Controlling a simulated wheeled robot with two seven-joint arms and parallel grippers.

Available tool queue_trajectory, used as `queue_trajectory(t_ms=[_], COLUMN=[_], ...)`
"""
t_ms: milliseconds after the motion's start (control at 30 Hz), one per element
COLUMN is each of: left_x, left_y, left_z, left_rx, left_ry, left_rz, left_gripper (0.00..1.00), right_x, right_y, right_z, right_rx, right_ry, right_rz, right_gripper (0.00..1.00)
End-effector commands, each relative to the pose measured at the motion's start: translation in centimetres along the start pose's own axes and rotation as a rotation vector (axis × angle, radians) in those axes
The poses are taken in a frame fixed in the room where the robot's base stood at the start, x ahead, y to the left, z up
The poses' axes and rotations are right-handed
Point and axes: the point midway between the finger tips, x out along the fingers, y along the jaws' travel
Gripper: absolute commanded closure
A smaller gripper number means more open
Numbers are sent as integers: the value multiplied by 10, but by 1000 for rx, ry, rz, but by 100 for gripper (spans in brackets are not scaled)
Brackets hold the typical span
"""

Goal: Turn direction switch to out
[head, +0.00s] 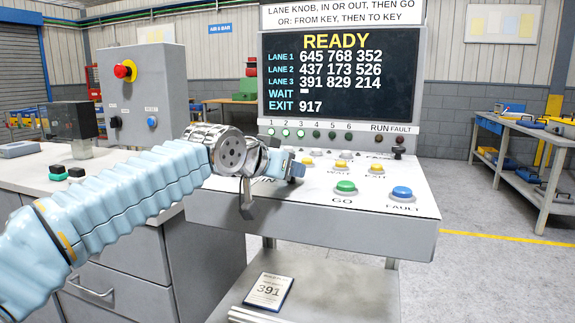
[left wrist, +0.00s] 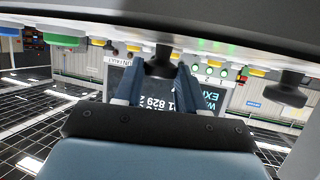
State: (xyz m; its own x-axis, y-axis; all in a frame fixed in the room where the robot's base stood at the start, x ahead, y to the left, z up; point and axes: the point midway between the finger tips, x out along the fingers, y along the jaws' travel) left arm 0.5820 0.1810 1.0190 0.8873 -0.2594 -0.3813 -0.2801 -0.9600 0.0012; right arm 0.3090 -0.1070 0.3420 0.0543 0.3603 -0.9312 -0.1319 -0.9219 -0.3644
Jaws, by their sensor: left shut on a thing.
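My left gripper (head: 288,166) reaches over the left part of the grey control console (head: 345,229), and its fingers (left wrist: 158,90) show in the left wrist view. They are shut on a black knob (left wrist: 160,66), which appears to be the direction switch. The gripper and wrist hide most of this knob in the head view. An "IN" label (head: 268,180) shows beside the gripper; the "OUT" label and the knob's pointing direction cannot be made out. My right gripper is not in view.
The green GO button (head: 345,187), blue FAULT button (head: 402,193) and several yellow buttons lie right of the gripper. Another black knob (left wrist: 285,92) is nearby. The display (head: 341,75) reads READY. A pendant box (head: 143,95) stands at left.

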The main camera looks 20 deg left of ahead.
Motion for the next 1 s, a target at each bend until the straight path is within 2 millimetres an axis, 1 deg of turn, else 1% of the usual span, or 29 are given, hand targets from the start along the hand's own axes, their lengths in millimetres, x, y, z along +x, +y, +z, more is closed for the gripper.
queue_trajectory(t_ms=[500,533,667,700,1000], left_x=[0,0,0,0,-2], left_y=[0,0,0,0,-1], left_z=[1,1,1,1,0], left_rx=[12,12,12,12,12], left_ry=[-2,-3,-2,-2,-1], left_rz=[26,26,26,26,24], left_gripper=[91,59,39,37,37], right_x=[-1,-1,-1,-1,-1], right_y=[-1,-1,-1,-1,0], right_z=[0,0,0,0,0], right_rx=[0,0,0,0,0], right_ry=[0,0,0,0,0], right_rz=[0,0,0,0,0], right_gripper=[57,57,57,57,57])
